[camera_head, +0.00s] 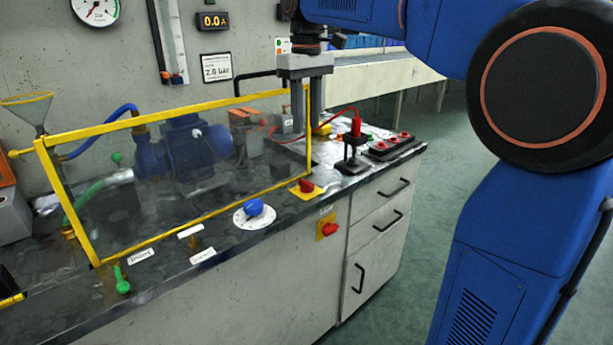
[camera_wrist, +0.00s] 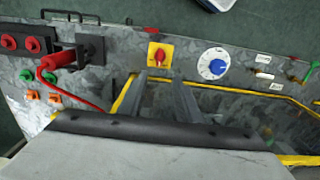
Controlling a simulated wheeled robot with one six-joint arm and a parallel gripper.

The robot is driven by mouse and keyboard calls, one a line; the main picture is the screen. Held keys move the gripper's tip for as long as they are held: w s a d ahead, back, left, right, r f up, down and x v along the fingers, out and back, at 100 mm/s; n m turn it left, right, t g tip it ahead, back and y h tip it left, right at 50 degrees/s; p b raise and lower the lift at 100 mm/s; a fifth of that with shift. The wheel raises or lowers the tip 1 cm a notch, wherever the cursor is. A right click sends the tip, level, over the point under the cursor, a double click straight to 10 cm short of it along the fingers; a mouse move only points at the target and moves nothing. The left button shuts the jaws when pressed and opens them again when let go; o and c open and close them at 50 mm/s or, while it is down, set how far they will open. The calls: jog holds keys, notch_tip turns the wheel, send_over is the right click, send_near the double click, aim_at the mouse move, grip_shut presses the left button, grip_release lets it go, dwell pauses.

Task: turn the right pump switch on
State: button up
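A red rotary switch on a yellow plate (camera_head: 307,186) sits on the countertop at the right front corner of the yellow-framed guard; the wrist view also shows this switch (camera_wrist: 160,54). A second red switch on a yellow plate (camera_head: 327,229) is on the cabinet front below. I cannot tell which one is the right pump switch. My gripper (camera_head: 303,128) points down near the guard's right end, above and behind the countertop switch. In the wrist view my gripper (camera_wrist: 160,88) has its two fingers apart with nothing between them. The fingers are clear of the countertop switch.
The clear guard with yellow frame (camera_head: 205,105) stands before a blue pump (camera_head: 185,150). A blue dial (camera_head: 254,208) and green valve handle (camera_head: 121,279) lie left. A red plug on a black stand (camera_head: 355,130) and a red-socket box (camera_head: 392,146) are right. The ammeter (camera_head: 212,21) reads 0.0.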

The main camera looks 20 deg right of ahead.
aim_at(307, 181)
notch_tip(307, 181, down, 16)
jog(key=shift+r, duration=0.15)
dwell(0.4)
grip_shut()
